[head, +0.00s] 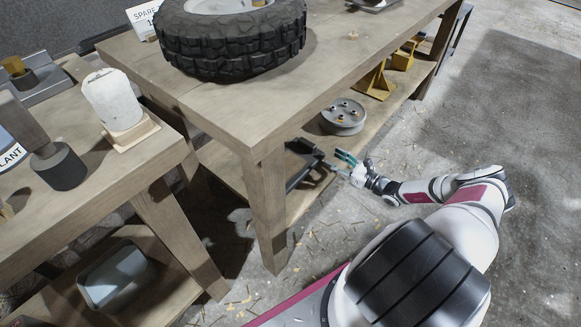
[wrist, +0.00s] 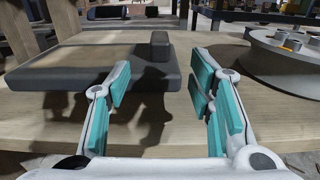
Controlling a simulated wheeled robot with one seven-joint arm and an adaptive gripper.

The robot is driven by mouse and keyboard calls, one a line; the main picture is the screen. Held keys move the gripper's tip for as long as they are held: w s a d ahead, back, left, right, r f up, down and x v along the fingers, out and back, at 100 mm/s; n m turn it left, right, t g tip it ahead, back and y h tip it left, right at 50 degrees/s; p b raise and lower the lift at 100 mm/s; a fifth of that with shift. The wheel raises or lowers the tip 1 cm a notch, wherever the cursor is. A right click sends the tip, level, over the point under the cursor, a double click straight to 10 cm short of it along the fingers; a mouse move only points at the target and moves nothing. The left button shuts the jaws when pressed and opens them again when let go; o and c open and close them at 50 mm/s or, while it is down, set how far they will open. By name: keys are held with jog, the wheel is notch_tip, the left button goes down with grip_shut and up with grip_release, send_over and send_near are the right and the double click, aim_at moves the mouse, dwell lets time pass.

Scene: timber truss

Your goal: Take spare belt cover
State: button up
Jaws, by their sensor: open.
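A dark grey flat cover with a raised block handle (wrist: 160,45) lies on the lower wooden shelf in the wrist view; I take it to be the spare belt cover (wrist: 70,68). In the head view the cover (head: 300,160) is partly hidden by the table leg and my gripper. My gripper (head: 347,160) reaches in at the lower shelf from the right. Its teal-padded fingers (wrist: 160,95) are open and empty. The raised block appears between the fingers and beyond them, apart from the pads.
A round grey metal disc (head: 342,116) with bolts sits on the shelf, close right of my gripper in the wrist view (wrist: 285,60). The table leg (head: 266,210) stands left of my gripper. Yellow brackets (head: 375,82) lie farther along. A tyre (head: 232,40) rests on the tabletop above.

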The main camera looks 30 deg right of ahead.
aim_at(307, 142)
jog(key=b+x, duration=0.3)
jog(key=x, duration=1)
jog(key=shift+w+f+b, duration=0.1)
jog(key=shift+w+b, duration=0.15)
jog(key=shift+b, duration=0.1)
jog(key=shift+c, duration=0.5)
jog(key=shift+a, duration=0.1)
grip_shut()
